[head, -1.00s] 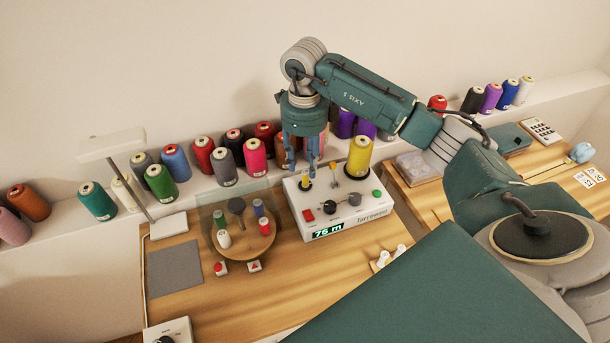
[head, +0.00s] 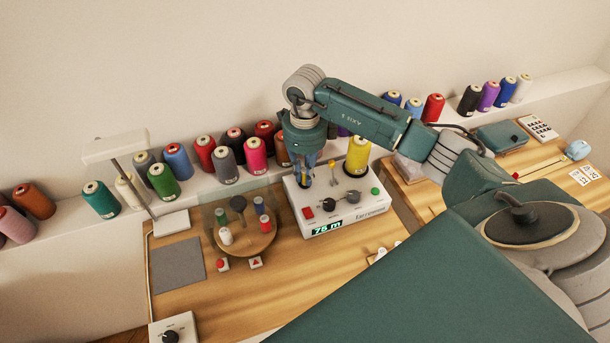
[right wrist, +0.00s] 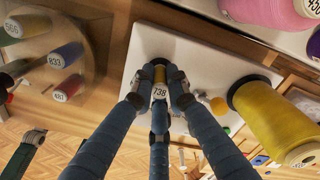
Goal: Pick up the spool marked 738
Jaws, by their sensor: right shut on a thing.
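In the head view my right gripper (head: 307,183) points down at the machine's back left and mostly hides the spool. I cannot tell whether the spool has left its seat. My left gripper is not in view.
A large yellow cone (head: 357,155) stands just right of my right gripper. A round wooden tray (head: 262,245) with small spools behind a clear screen stands to the left. Several thread cones, including a pink one (head: 256,157), line the shelf behind.

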